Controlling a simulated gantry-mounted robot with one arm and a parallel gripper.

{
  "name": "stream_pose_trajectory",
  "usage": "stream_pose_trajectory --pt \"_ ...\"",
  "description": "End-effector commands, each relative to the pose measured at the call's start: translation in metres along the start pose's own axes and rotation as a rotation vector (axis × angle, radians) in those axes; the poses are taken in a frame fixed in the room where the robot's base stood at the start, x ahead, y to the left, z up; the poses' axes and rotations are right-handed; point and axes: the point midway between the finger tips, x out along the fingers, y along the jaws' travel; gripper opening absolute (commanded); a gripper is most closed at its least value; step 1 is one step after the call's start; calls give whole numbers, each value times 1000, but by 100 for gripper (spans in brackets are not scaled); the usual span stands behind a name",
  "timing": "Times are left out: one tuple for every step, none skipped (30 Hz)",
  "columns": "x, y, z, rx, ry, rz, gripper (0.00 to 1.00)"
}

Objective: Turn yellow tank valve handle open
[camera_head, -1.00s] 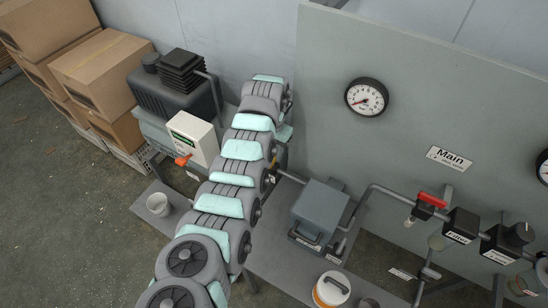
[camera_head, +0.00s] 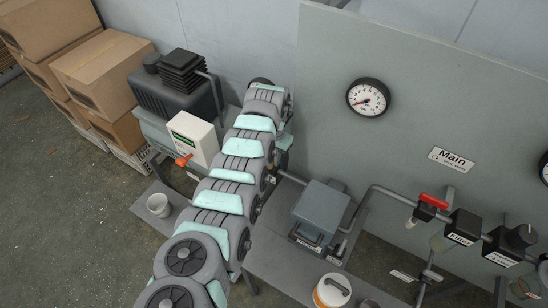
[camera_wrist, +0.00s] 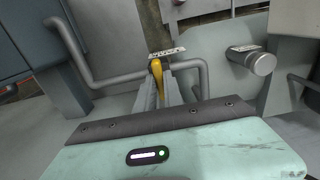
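In the wrist view the yellow tank valve handle (camera_wrist: 157,76) stands between the two narrow grey fingers of my gripper (camera_wrist: 160,86). The fingers are close to its sides, with little visible gap. Whether they press on it is too small to tell. A small white label plate (camera_wrist: 167,52) lies just beyond the handle. In the head view my own arm hides the handle and my gripper.
Grey pipes run beside the handle, including a bent pipe (camera_wrist: 105,78) on the left. A round metal stub (camera_wrist: 262,63) projects at right. In the head view a white control box (camera_head: 192,139) and a grey-blue box (camera_head: 321,209) flank my arm.

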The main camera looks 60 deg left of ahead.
Motion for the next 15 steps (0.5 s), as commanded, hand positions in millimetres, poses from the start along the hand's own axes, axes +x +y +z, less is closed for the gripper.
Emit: stream_pose_trajectory --pt "0 0 0 0 0 0 5" --pt "0 0 0 0 0 0 3" --pt "0 0 0 0 0 0 0" --pt "0 0 0 0 0 0 0" --pt "0 0 0 0 0 0 0" --pt "0 0 0 0 1 0 0" --pt "0 0 0 0 1 0 0" --pt "0 0 0 0 1 0 0" --pt "0 0 0 0 1 0 0" --pt "0 0 0 0 1 0 0" --pt "0 0 0 0 1 0 0" --pt "0 0 0 0 1 0 0" --pt "0 0 0 0 1 0 0" --pt "0 0 0 0 1 0 0" --pt "0 0 0 0 0 0 0"
